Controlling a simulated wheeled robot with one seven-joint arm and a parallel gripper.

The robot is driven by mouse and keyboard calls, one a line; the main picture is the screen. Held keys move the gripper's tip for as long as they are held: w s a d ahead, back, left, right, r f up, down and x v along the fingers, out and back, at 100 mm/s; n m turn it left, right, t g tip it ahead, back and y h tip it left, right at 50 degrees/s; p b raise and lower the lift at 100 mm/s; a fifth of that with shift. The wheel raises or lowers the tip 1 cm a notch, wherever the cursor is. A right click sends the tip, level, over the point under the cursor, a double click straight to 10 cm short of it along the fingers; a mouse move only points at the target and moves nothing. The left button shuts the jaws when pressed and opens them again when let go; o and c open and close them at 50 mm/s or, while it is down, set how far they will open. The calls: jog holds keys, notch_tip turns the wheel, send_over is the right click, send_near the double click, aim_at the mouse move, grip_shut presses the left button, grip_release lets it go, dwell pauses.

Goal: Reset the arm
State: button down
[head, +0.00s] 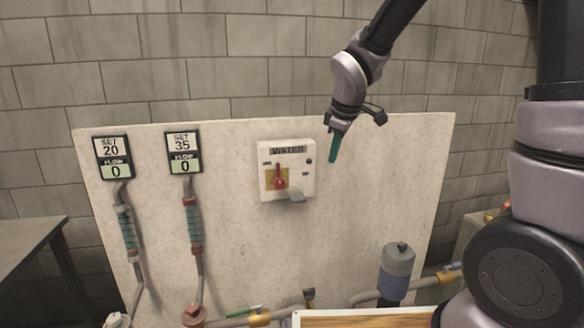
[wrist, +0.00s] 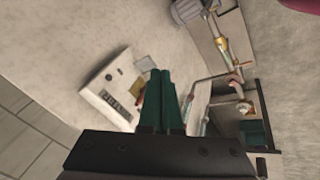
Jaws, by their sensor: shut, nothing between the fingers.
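My gripper (head: 333,148) hangs from my arm in front of the pale panel, up and to the right of the water switch box. Its green fingers (wrist: 161,88) are shut together with nothing between them, as the wrist view shows. The white water switch box (head: 287,169) has a red handle on a yellow plate and a small grey lever at its lower edge. The box also shows in the wrist view (wrist: 104,96), beyond the fingers and to their left, partly hidden by them. The gripper looks apart from the box.
The speckled panel (head: 235,240) stands before a block wall. Two displays, reading set 20 (head: 113,158) and set 35 (head: 184,154), both show flow 0 above pipes. A grey-blue cylinder (head: 396,270) and yellow-fitted pipes are low right. A grey table (head: 28,240) is at left.

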jog(key=s+d+r+m+t, duration=0.1)
jog(key=s+d+r+m, duration=0.6)
jog(key=s+m, duration=0.1)
jog(key=s+d+r+m+t+y, duration=0.1)
jog(key=s+d+r+m, duration=0.6)
jog(key=s+m, duration=0.2)
jog(key=shift+s, duration=0.3)
jog(key=c, duration=1.5)
grip_release()
jog(key=shift+c, duration=0.2)
